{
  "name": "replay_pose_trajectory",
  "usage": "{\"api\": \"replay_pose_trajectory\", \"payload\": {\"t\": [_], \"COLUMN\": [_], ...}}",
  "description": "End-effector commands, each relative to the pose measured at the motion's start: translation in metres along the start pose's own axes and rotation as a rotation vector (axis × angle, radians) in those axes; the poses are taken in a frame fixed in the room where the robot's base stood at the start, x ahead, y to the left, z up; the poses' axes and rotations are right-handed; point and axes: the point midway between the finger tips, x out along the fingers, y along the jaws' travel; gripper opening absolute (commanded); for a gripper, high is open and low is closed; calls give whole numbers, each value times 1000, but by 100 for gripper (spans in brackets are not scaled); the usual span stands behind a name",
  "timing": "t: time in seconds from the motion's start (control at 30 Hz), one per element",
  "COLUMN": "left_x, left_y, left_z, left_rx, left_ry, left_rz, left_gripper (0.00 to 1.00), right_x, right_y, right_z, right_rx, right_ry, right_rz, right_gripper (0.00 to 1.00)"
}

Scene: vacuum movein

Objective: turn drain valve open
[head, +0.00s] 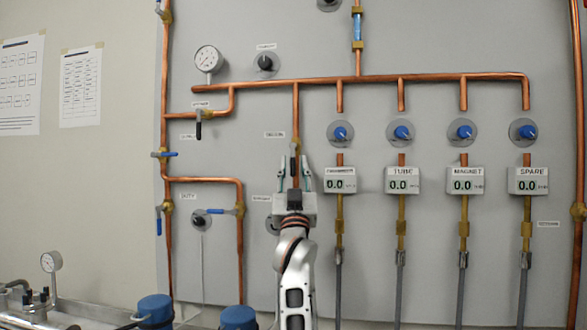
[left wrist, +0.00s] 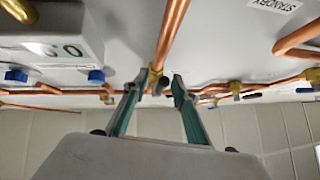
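My left gripper (head: 294,170) is raised in front of the grey panel, at a vertical copper pipe (head: 296,108). Its two green fingers are spread apart, one on each side of the pipe line. Whether a finger touches the handle I cannot tell. The label (head: 275,135) beside the valve is too small to read. My right gripper is not in view.
Close to the right stand digital readouts (head: 340,180) with blue knobs (head: 340,133) above them. Other valves sit at left, one with a dark handle (head: 199,130) and one with a blue handle (head: 222,211). Blue-topped equipment (head: 155,308) stands at the lower left.

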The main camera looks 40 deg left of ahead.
Motion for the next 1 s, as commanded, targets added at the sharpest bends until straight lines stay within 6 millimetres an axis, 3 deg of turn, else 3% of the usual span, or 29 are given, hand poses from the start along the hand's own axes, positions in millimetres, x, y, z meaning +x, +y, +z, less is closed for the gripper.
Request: {"api": "replay_pose_trajectory", "payload": {"t": [0.33,0.73,1.0], "left_x": [6,54,70], "left_y": [-1,0,2], "left_z": [-6,-55,-71], "left_rx": [1,-1,0], "left_ry": [1,3,1], "left_rz": [-1,-2,0], "left_gripper": [27,27,27], "right_x": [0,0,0], "right_y": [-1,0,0], "right_z": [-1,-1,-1], "right_rx": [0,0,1], "right_ry": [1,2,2], "right_rz": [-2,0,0], "right_gripper": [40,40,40]}}
